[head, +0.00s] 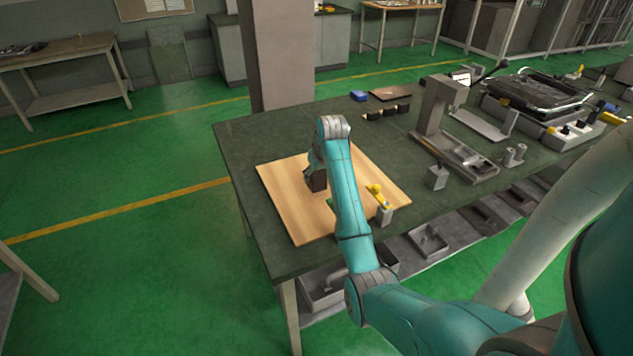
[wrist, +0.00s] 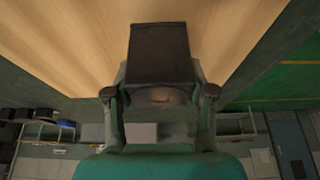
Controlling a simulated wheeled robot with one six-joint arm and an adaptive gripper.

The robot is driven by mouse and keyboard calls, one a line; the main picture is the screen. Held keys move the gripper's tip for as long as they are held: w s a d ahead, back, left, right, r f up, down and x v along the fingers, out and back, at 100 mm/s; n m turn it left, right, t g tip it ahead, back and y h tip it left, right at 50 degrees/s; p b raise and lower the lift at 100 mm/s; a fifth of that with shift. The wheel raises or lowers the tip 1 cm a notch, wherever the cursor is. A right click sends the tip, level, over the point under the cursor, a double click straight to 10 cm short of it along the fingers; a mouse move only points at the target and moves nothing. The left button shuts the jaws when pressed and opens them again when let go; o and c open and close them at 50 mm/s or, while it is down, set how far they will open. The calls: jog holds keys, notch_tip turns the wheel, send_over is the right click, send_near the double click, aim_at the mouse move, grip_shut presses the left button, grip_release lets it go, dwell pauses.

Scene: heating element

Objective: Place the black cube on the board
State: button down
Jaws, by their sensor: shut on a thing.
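The black cube (head: 316,181) is in my gripper, over the left-middle part of the wooden board (head: 283,203). In the wrist view the cube (wrist: 160,52) fills the space between the two fingers of my gripper (wrist: 160,95), which is shut on it. The light wood of the board (wrist: 75,45) shows around the cube in that view. I cannot tell whether the underside of the cube touches the board. My arm hides the middle of the board in the head view.
The board lies on a dark green table (head: 237,140). A yellow-topped item (head: 378,194) stands at the board's right edge. A grey press-like stand (head: 437,110), small metal blocks and several dark pieces (head: 388,112) stand farther right and back. The table's left corner is clear.

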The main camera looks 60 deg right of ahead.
jog(key=shift+f, duration=1.3)
jog(key=shift+f, duration=0.15)
jog(key=shift+c, duration=1.9)
grip_release()
